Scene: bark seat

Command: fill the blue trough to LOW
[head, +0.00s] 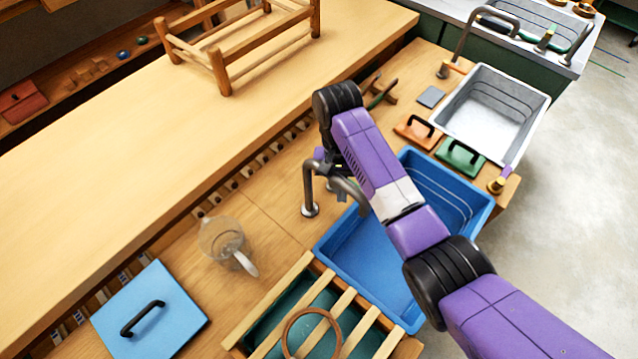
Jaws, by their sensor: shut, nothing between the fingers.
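The blue trough (365,255) is set in the wooden counter, partly hidden under my purple arm. My gripper (328,167) is shut and empty beside the top of this tap, mostly hidden by my arm's last links. Whether it touches the tap cannot be told.
A clear jug (226,244) stands left of the tap. A blue lid (170,305) lies front left. A slatted rack (275,305) with a wooden ring sits before the trough. Orange (412,134) and green (458,160) handled plates lie near a grey basin (485,120).

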